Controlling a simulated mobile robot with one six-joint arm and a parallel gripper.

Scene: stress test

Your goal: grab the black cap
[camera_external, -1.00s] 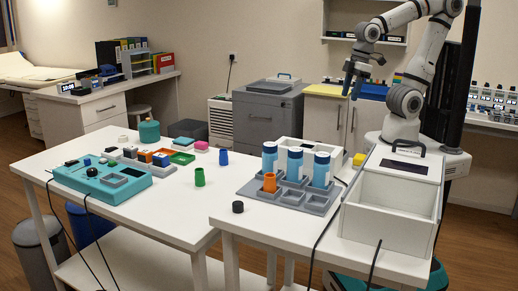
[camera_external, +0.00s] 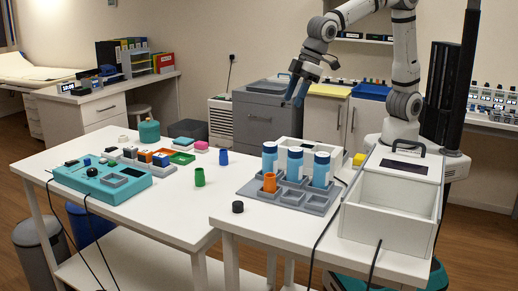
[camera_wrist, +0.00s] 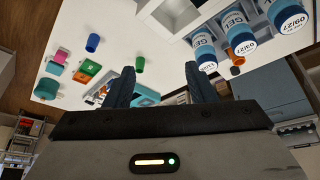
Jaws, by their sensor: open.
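The black cap (camera_external: 238,207) is a small, short, round piece. In the external view it lies on the white right-hand table (camera_external: 262,226), near its left front corner. My gripper (camera_external: 294,98) is raised in the air beyond the table, well apart from the cap and pointing down. It also shows in the wrist view (camera_wrist: 158,84), where its two dark fingers stand apart with nothing held between them.
A grey tray (camera_external: 263,195) with tall blue bottles (camera_external: 321,170) and an orange cup (camera_external: 269,182) stands behind the cap. A white open box (camera_external: 386,217) is on the right. A green cup (camera_external: 199,177) stands left, on the other table. Cables hang over the front edge.

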